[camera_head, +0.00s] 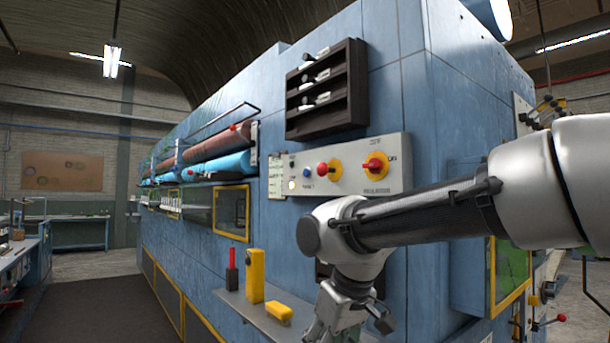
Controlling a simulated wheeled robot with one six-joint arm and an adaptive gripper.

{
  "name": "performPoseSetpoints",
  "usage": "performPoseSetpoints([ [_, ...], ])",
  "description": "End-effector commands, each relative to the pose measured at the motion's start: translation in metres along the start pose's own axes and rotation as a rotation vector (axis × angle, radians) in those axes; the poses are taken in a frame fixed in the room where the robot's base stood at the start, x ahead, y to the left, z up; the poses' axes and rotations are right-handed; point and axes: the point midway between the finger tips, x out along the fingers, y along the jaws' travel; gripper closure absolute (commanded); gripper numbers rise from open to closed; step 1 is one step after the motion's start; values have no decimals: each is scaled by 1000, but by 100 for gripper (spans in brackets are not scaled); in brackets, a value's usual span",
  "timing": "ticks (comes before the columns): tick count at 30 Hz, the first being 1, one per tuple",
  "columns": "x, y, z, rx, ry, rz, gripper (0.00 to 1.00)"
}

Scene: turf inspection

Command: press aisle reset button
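A pale grey control panel (349,183) is on the side of the large blue machine. It carries a small blue button (307,173), a pale round button or lamp (292,185), a red mushroom button (323,169) on yellow, and a red rotary switch (375,166) on yellow. The labels are too small to read, so I cannot tell which one is marked reset. My gripper (335,328) hangs below the panel at the bottom edge, apart from the buttons. Its fingertips are not clearly shown. My arm crosses in front of the panel's lower right.
A shelf (245,304) below the panel holds a yellow block (255,275), a smaller yellow piece (278,314) and a dark red-topped item (232,270). A dark rack (326,92) hangs above the panel. The aisle floor (90,300) at left is clear.

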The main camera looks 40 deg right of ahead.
Motion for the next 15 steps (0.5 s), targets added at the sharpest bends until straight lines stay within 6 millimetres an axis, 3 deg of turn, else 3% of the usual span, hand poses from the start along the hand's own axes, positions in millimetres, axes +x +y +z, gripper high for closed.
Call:
performPoseSetpoints([
  [1,0,0,0,0,0,0,69],
  [6,0,0,0,0,0,0,100],
  [15,0,0,0,0,0,0,100],
])
